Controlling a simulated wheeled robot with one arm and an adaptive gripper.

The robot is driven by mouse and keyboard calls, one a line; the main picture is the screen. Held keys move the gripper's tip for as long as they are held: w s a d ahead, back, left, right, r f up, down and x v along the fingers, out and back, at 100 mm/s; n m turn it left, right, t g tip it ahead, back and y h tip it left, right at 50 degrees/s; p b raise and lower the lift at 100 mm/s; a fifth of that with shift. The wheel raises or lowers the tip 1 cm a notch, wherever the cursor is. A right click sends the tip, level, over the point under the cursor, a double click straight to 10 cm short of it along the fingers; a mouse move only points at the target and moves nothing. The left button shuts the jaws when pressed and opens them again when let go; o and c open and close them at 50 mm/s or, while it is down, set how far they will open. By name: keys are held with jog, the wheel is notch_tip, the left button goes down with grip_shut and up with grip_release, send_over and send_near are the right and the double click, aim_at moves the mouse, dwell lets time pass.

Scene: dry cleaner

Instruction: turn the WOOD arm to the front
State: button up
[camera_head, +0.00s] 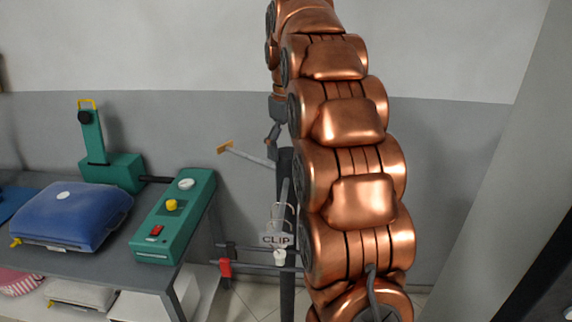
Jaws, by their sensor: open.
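A dark upright stand (286,200) rises behind my copper arm, which hides part of it. A pale arm with a tan, wood-coloured tip (225,147) reaches up and left from the stand; no WOOD label is readable. I take it to be the WOOD arm. My gripper (271,150) is small and partly hidden at the end of my arm, pointing down near the inner end of the wood-tipped arm. It is open; I cannot tell whether it touches that arm. A hanger-like piece labelled CLIP (277,239) hangs lower on the stand.
A dark arm with a red piece (225,267) sticks out left, low on the stand. On the left, a grey table (105,262) bears a blue cushion-like pad (75,217) and a green machine with a control panel (175,220). A grey wall stands close behind.

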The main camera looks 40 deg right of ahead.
aim_at(288, 163)
jog(key=shift+s+f+p, duration=0.1)
jog(key=shift+f+p, duration=0.65)
jog(key=shift+f, duration=1.4)
grip_shut()
